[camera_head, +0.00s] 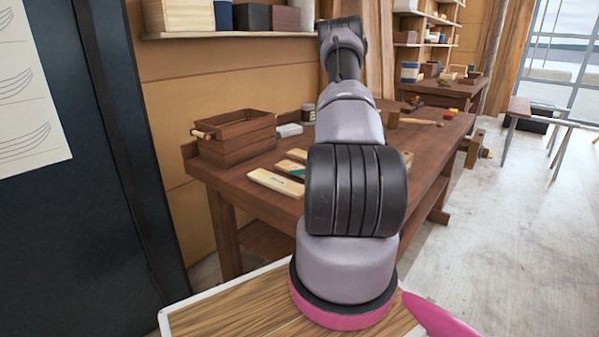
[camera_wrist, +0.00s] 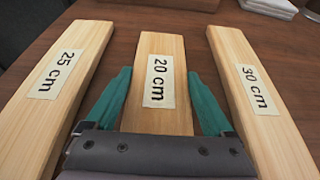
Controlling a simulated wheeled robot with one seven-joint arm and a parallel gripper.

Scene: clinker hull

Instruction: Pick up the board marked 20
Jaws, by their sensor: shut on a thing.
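The board marked "20 cm" (camera_wrist: 161,50) is a pale wooden plank with a white label, in the middle of the wrist view. My gripper (camera_wrist: 157,76) has its two teal fingers closed on the board's long sides. The board's near end is hidden by the gripper body. I cannot tell whether it is clear of the bench top. The board marked "25 cm" (camera_wrist: 80,40) lies to its left and the board marked "30 cm" (camera_wrist: 235,48) to its right, both apart from it. In the head view my arm hides most of the gripper.
The boards are at the dark wooden workbench (camera_head: 250,200). A wooden crate (camera_head: 236,140) stands at its left, with a pale block (camera_head: 289,130) and a jar (camera_head: 308,113) behind. A mallet (camera_head: 415,121) lies to the right. A shelf (camera_head: 230,35) hangs above.

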